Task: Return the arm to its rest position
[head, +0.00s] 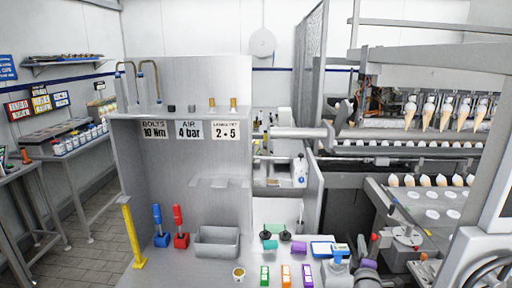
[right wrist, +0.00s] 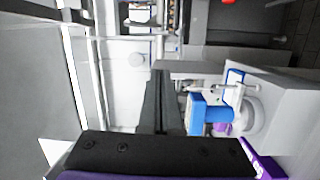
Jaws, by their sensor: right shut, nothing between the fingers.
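My right gripper (head: 361,243) shows small at the lower middle right of the head view, low over the front of the workbench, with a purple part behind its fingers. In the right wrist view its dark fingers (right wrist: 160,78) are together, with nothing between them. A blue and white device (right wrist: 208,112) is just right of the fingers in that view; I cannot tell whether they touch. My left gripper is in neither view.
The white workbench (head: 205,270) carries a blue-handled tool (head: 157,222), a red-handled tool (head: 179,225), a grey bin (head: 217,241) and a small cup (head: 239,273). A cone machine (head: 440,155) stands right; a yellow post (head: 132,235) stands left.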

